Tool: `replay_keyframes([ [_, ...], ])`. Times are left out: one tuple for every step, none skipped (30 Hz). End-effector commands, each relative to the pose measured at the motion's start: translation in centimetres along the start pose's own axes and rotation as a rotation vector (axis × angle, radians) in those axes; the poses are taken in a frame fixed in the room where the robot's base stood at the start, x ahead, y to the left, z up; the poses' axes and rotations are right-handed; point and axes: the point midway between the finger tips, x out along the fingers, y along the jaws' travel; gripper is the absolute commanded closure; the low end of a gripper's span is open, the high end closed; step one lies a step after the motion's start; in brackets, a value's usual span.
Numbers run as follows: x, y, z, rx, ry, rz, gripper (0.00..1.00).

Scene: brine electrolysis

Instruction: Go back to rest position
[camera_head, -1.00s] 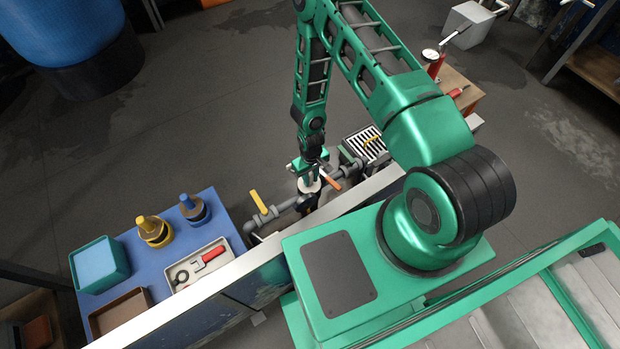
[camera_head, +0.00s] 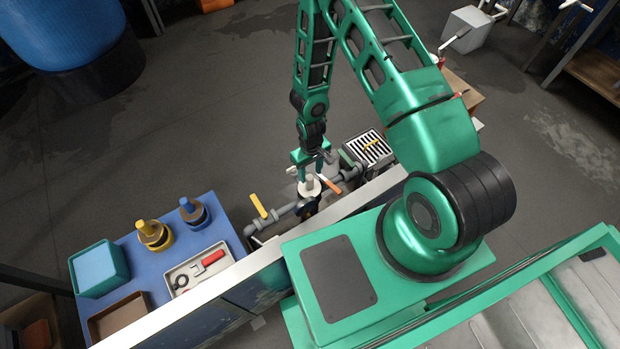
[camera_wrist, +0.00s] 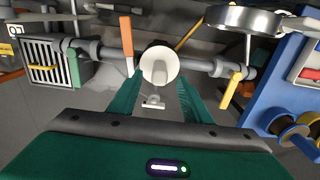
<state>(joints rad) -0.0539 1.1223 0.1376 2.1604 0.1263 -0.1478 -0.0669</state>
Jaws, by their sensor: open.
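My gripper (camera_head: 310,172) is open, with its green fingers above the grey pipe run in the head view. In the wrist view its two green fingers (camera_wrist: 160,100) stand apart on either side of a round white-topped fitting (camera_wrist: 159,66), with nothing seen held between them. The same white fitting (camera_head: 309,187) stands on the pipe just below the fingertips in the head view. I cannot tell whether the fingers touch it.
An orange handle (camera_head: 329,183) and a yellow handle (camera_head: 258,205) rise from the pipe (camera_head: 288,217). A slatted drain (camera_head: 370,147) is at the right. A blue table (camera_head: 227,228) with a teal bin (camera_head: 98,268), spools and a tool tray (camera_head: 198,268) is at the left. Open floor lies beyond.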

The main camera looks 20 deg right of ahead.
Motion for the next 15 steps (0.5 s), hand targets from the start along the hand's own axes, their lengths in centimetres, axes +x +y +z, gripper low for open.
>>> replay_keyframes([
  [-0.9, 0.0, -0.1, 0.000, 0.002, 0.000, 0.56],
  [-1.2, 0.0, -0.1, 0.000, 0.002, 0.000, 0.56],
  [-1.7, 0.0, -0.1, 0.000, 0.003, 0.000, 0.56],
  [-2.0, 0.0, -0.1, 0.000, 0.002, 0.000, 0.56],
  [-2.3, 0.0, -0.1, 0.000, 0.002, 0.000, 0.56],
  [-2.6, 0.0, -0.1, 0.000, 0.001, 0.000, 0.56],
  [-2.8, 0.0, -0.1, 0.000, 0.001, 0.000, 0.56],
  [-3.0, 0.0, -0.1, 0.000, 0.001, 0.000, 0.56],
  [-3.2, 0.0, -0.1, 0.000, 0.001, 0.000, 0.56],
  [-3.3, 0.0, 0.0, 0.000, 0.000, 0.000, 0.56],
  [-3.4, 0.0, 0.0, 0.000, 0.000, 0.000, 0.56],
  [-3.4, 0.0, 0.0, 0.000, 0.000, 0.000, 0.56],
  [-3.5, 0.0, 0.0, 0.000, 0.000, 0.000, 0.56],
  [-3.5, 0.0, 0.0, 0.000, -0.001, 0.000, 0.56],
  [-3.5, 0.0, 0.0, 0.000, -0.001, 0.000, 0.56],
])
